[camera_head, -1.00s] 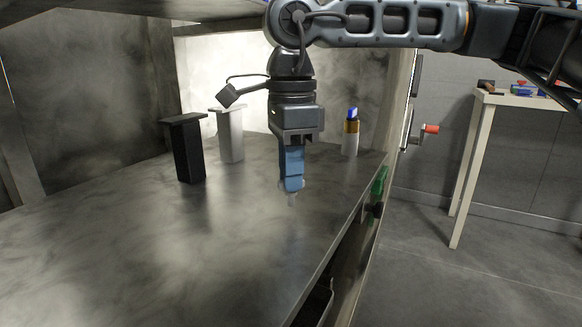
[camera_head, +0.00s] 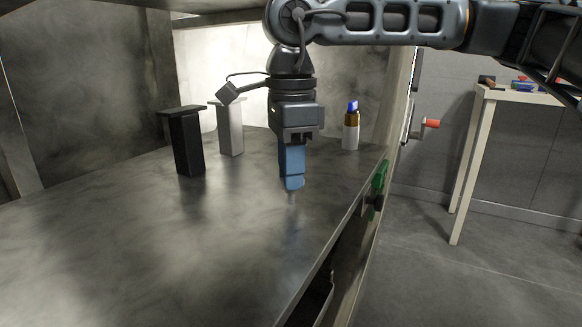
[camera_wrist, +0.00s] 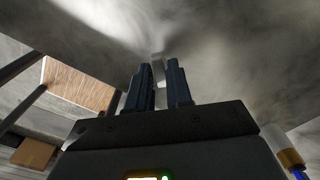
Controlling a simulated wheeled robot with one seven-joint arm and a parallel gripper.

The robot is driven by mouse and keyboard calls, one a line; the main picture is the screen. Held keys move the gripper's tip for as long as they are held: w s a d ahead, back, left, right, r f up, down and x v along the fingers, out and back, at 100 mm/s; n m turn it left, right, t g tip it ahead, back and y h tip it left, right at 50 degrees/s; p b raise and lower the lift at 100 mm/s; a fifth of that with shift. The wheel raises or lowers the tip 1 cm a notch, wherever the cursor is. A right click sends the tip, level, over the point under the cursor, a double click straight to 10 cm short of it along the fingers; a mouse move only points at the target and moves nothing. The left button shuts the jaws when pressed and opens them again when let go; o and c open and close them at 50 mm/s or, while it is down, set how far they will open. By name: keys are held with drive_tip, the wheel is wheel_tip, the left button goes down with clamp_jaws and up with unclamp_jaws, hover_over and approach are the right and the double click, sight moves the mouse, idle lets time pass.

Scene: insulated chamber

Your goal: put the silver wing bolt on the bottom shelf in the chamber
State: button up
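My gripper (camera_head: 292,184) points down over the grey bottom shelf (camera_head: 130,260) of the chamber, its blue fingertips just above the surface. In the wrist view, the silver wing bolt (camera_wrist: 158,70) is between my two dark fingers (camera_wrist: 162,82), which appear shut on it. In the head view the bolt is mostly hidden by the fingers. Only a faint pale streak shows below the tips, and I cannot tell bolt from reflection there. I cannot tell whether the bolt touches the shelf.
A black post (camera_head: 187,145) and a pale post (camera_head: 230,130) stand left of my gripper. A bottle with a blue cap (camera_head: 351,128) stands to the right near the shelf's edge. The near left shelf is bare. A table (camera_head: 500,95) with tools stands outside at the right.

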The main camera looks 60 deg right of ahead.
drive_tip(key=o, duration=0.4)
drive_tip(key=shift+c, duration=0.2)
wheel_tip(320, 180, up, 8)
drive_tip(key=p, duration=0.3)
drive_tip(key=shift+f, duration=0.1)
